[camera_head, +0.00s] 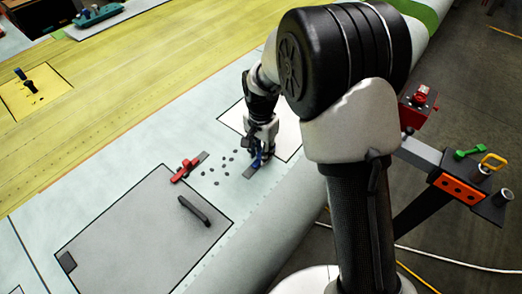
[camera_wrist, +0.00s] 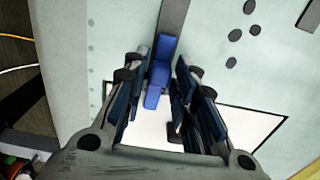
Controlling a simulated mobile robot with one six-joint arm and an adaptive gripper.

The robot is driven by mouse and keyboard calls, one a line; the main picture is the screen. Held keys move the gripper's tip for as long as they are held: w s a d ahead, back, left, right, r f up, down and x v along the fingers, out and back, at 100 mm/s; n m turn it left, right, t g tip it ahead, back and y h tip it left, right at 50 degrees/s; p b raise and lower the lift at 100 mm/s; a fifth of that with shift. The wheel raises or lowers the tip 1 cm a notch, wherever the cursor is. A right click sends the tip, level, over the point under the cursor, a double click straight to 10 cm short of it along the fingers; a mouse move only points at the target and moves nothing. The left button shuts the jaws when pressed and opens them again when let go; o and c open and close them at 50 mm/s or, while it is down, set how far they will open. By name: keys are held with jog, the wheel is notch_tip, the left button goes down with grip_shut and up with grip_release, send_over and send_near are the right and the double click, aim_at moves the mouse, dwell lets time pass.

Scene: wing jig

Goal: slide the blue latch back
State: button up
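The blue latch (camera_head: 256,158) sits on a narrow grey strip (camera_head: 248,172) on the pale wing surface, beside a white panel. My gripper (camera_head: 261,146) is pointed down over it and hides part of it in the head view. In the wrist view, the blue latch (camera_wrist: 160,70) stands between the two fingers of my gripper (camera_wrist: 161,60). The fingers are apart, one on each side, with the right finger looking close to the blue part. Whether either finger touches it I cannot tell.
A red latch (camera_head: 187,168) on a similar strip lies left of the blue one, with several dark holes between. A grey panel (camera_head: 140,235) with a dark handle (camera_head: 194,210) is nearer. A tool bracket (camera_head: 462,190) with coloured items stands at the right.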

aim_at(253, 166)
grip_shut()
dwell(0.3)
jog(key=s+a, duration=0.2)
jog(key=s, duration=0.1)
jog(key=shift+s+a, duration=0.1)
jog(key=shift+a, duration=0.15)
jog(key=shift+d, duration=0.1)
jog(key=shift+o, duration=1)
grip_release()
jog(key=shift+o, duration=1.1)
